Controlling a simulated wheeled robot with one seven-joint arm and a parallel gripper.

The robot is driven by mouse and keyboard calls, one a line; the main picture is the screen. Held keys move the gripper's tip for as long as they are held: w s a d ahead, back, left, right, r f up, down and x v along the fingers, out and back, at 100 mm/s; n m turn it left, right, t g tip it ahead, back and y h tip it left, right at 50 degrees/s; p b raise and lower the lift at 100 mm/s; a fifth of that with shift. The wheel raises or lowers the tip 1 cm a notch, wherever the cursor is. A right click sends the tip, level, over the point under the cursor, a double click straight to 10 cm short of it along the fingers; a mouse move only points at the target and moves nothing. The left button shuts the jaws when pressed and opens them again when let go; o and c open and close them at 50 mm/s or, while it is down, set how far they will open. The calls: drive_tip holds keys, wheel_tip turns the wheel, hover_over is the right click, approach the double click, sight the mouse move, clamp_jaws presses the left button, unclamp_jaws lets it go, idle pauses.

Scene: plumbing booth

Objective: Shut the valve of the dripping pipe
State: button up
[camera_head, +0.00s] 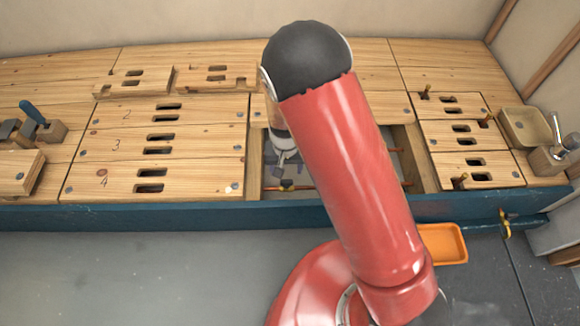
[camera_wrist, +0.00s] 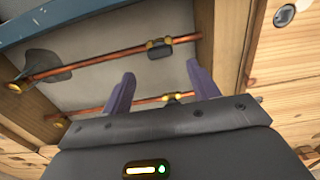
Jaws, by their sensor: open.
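In the wrist view two copper pipes cross an open bay in the bench: a nearer-edge pipe (camera_wrist: 105,60) and a second pipe (camera_wrist: 145,103). My gripper (camera_wrist: 162,85) is open and empty, pointing into the bay. In the head view my arm hides much of the bay (camera_head: 254,160). I cannot tell which pipe drips.
Wooden cover boards (camera_head: 200,142) with slots lie left of the bay, and more boards (camera_head: 475,168) lie right. A blue rail (camera_head: 150,214) runs along the front. An orange tray (camera_head: 445,243) and a brass tap (camera_head: 506,224) are at the front right.

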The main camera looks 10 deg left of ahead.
sight(287, 181)
wheel_tip(287, 181, down, 7)
drive_tip(key=shift+s+r+b, duration=0.1)
drive_tip(key=shift+b, duration=0.55)
drive_tip(key=c, duration=1)
